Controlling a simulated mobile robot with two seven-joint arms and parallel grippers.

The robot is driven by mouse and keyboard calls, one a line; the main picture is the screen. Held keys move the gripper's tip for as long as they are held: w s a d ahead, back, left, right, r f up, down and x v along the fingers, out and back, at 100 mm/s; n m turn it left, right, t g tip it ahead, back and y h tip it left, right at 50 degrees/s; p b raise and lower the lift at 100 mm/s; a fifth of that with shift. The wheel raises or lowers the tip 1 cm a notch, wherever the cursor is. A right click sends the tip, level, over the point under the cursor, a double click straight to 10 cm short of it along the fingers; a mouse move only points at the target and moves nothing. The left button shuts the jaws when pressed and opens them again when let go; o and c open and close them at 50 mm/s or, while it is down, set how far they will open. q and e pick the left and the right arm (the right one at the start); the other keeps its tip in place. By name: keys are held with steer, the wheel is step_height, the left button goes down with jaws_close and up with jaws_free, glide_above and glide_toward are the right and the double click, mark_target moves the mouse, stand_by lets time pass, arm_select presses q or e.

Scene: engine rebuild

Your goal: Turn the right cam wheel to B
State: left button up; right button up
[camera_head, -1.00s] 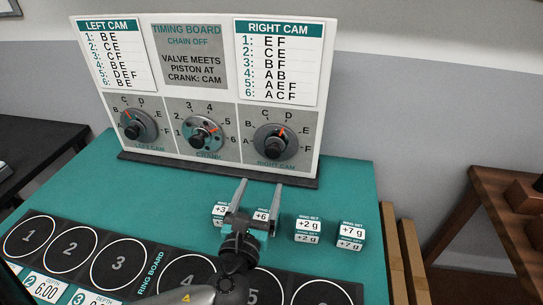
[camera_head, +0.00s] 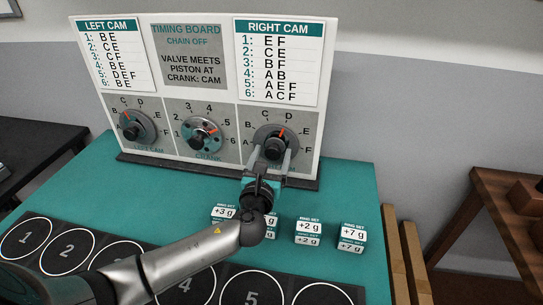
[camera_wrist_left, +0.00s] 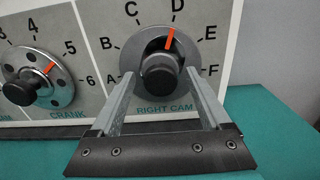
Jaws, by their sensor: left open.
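The right cam wheel (camera_head: 282,141) is a grey disc with a black knob and a red pointer on the timing board. In the left wrist view the wheel (camera_wrist_left: 140,62) shows its red pointer close to D, just left of straight below that letter; B is at the upper left. My left gripper (camera_head: 270,160) is open in front of the wheel. In the left wrist view its fingers (camera_wrist_left: 158,92) stand to either side below the black knob (camera_wrist_left: 160,78); contact cannot be told. My right gripper is not in view.
The crank wheel (camera_head: 199,134) and left cam wheel (camera_head: 138,125) sit to the left on the same board (camera_head: 225,95). White ring-set blocks (camera_head: 308,231) stand on the teal table (camera_head: 350,185) near my arm. The ring board (camera_head: 60,262) lies in front.

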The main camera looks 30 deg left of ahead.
arm_select(q)
jaws_close()
stand_by(0.7)
